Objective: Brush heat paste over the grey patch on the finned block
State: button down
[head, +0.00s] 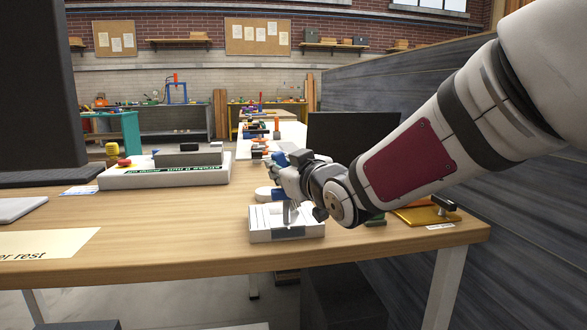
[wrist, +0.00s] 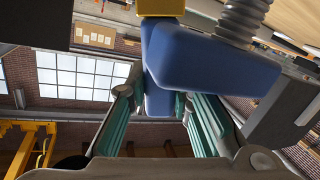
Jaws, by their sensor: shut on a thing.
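My gripper (head: 288,186) is over the front of the wooden bench, just above a white tray-like block (head: 262,236). Grey, fin-like shapes and a grey-green patch (head: 290,233) show on it, partly behind the gripper. In the wrist view my gripper's teal fingers (wrist: 165,105) are shut on a blue thing (wrist: 205,65), which looks like a tool handle. A yellow part (wrist: 161,7) shows at its far end. Brush bristles cannot be made out, and I cannot tell whether the tool touches the block. No paste can be made out.
A white device with a lettered front (head: 165,174) stands at the back left. A gold-coloured tray (head: 425,215) lies at the right, beyond my arm. A dark monitor (head: 38,90) rises at the left.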

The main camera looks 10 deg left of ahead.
aim_at(277, 152)
jog(key=shift+s+a+f+b, duration=0.1)
jog(key=shift+s+a+b, duration=0.1)
jog(key=shift+a+b, duration=0.3)
jog(key=shift+s+a+b, duration=0.15)
jog(key=shift+a+b, duration=0.15)
jog(key=shift+a, duration=0.25)
jog(key=shift+w+d, duration=0.2)
jog(key=shift+d, duration=0.4)
jog(key=shift+r+p, duration=1.95)
jog(key=shift+r, duration=0.65)
